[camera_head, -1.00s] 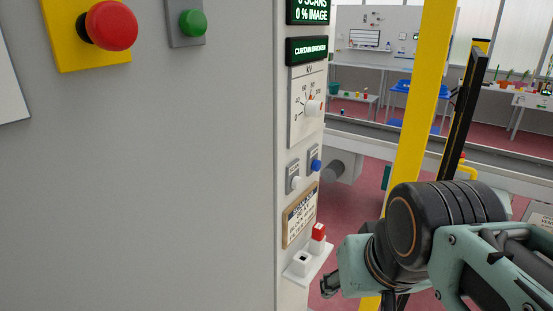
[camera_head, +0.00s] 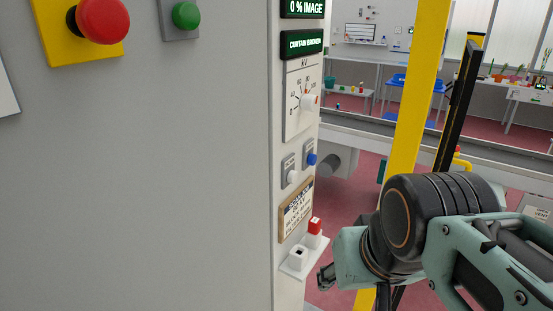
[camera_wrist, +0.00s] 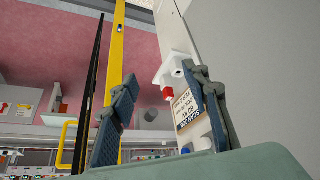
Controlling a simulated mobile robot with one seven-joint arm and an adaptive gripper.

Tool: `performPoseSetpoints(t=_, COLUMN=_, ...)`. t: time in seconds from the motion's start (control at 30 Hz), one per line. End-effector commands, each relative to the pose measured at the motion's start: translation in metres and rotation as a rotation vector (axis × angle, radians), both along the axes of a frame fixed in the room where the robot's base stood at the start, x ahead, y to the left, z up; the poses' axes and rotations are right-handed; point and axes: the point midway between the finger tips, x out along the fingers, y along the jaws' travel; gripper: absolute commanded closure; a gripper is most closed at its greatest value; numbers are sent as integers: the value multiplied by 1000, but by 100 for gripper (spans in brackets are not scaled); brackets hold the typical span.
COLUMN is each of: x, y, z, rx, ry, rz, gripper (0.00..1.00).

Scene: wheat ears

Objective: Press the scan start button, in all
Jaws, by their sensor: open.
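The grey cabinet carries several controls in the head view. A green button (camera_head: 186,15) is on its front face at the top. On its narrow side panel are a white button (camera_head: 292,177) and a blue button (camera_head: 311,159); their labels are too small to read, so I cannot tell which is scan start. My gripper (camera_head: 325,275) is low and right of the side panel, apart from these buttons. In the wrist view my gripper (camera_wrist: 160,76) is open, with nothing held between its fingers.
A red mushroom button (camera_head: 103,20) sits on yellow. A yellow post (camera_head: 409,120) stands behind my arm.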

Motion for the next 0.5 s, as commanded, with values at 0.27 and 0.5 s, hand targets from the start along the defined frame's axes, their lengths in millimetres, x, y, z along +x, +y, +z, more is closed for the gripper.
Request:
performPoseSetpoints(t=0.27, x=0, y=0, z=0, rx=0, ry=0, rz=0, gripper=90)
performPoseSetpoints(t=0.5, x=0, y=0, z=0, rx=0, ry=0, rz=0, gripper=100)
